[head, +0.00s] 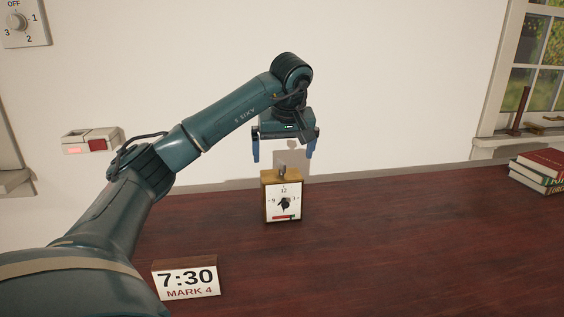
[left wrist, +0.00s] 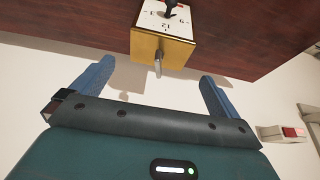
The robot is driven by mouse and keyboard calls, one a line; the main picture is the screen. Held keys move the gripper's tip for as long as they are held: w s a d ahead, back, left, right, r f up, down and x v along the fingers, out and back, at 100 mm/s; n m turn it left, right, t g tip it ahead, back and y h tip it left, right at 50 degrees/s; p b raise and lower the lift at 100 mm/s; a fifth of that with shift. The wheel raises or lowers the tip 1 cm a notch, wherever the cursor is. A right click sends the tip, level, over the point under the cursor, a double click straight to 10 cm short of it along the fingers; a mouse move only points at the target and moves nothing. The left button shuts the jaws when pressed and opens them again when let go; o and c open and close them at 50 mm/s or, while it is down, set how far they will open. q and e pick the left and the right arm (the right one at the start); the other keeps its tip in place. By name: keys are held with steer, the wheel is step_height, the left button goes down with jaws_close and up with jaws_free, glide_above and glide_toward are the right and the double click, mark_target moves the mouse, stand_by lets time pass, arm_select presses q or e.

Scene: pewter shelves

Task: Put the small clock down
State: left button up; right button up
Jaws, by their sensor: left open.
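The small clock (head: 283,198) stands upright on the dark red-brown table, with a wooden case, a white dial and a small metal knob on top. In the left wrist view the clock (left wrist: 163,45) appears upside down beyond the fingers. My left gripper (head: 283,155) is above the clock, open and empty, with its blue fingers spread wide. The fingertips (left wrist: 155,80) are clear of the clock in both views. My right gripper is in neither view.
A sign (head: 186,278) reading 7:30 MARK 4 stands at the front left. Several stacked books (head: 540,171) lie at the right edge. A wall box with a red button (head: 95,143) and a dial switch (head: 22,22) are at left. The table right of the clock is clear.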

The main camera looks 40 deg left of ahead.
arm_select(q)
steer(key=shift+v, duration=1.7)
